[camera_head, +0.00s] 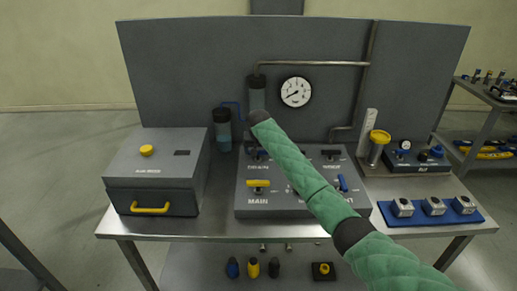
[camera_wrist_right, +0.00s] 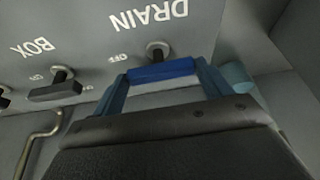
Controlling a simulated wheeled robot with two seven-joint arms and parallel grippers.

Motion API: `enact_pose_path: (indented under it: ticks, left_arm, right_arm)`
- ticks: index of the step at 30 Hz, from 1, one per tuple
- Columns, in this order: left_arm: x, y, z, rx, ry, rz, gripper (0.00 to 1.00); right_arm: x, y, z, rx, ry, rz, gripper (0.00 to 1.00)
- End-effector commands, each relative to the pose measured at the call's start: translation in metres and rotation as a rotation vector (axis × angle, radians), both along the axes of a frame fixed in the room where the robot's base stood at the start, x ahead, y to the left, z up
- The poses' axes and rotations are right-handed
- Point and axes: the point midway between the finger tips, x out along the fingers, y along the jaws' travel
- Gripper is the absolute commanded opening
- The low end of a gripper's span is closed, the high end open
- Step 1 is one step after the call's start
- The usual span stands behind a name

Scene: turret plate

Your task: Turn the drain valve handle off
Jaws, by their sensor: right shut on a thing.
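The drain valve handle is a short blue bar (camera_wrist_right: 163,72) on a stem, below the DRAIN label in the right wrist view. An OFF mark shows beside the stem. My right gripper (camera_wrist_right: 162,80) has its two blue fingers at the two ends of the bar and is shut on it. In the head view, my green right arm crosses in front of the grey valve panel (camera_head: 300,208). Its wrist ends over the panel's back left, near the DRAIN label, and the handle is mostly hidden there. My left gripper is out of view.
A black BOX handle (camera_wrist_right: 57,88) sits close beside the drain valve. The panel also has a yellow MAIN handle (camera_head: 258,184) and another blue handle (camera_head: 342,183). A grey box (camera_head: 155,165) stands left; a blue tray (camera_head: 430,220) lies right. A gauge (camera_head: 296,92) hangs behind.

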Motion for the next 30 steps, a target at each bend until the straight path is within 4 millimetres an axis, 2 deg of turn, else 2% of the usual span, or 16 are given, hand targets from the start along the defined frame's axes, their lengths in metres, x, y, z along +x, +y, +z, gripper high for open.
enact_pose_path:
  ticks: [6, 19, 20, 23, 30]
  left_arm:
    - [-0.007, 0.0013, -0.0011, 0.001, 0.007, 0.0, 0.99]
    - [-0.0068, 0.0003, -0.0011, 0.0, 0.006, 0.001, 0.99]
    - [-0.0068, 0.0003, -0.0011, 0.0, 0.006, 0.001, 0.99]
    - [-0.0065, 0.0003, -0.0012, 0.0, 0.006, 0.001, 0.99]
    - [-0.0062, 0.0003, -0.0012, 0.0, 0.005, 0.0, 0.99]
  right_arm:
    - [0.0004, 0.0006, 0.0013, 0.001, -0.002, -0.042, 0.55]
    - [0.0005, 0.0003, 0.001, 0.001, -0.001, -0.049, 0.55]
    - [0.0005, 0.0003, 0.001, 0.001, -0.001, -0.049, 0.81]
    - [0.0004, 0.0004, 0.0008, 0.001, -0.001, -0.048, 0.99]
    - [0.0001, 0.0005, 0.0004, 0.001, 0.0, -0.048, 0.99]
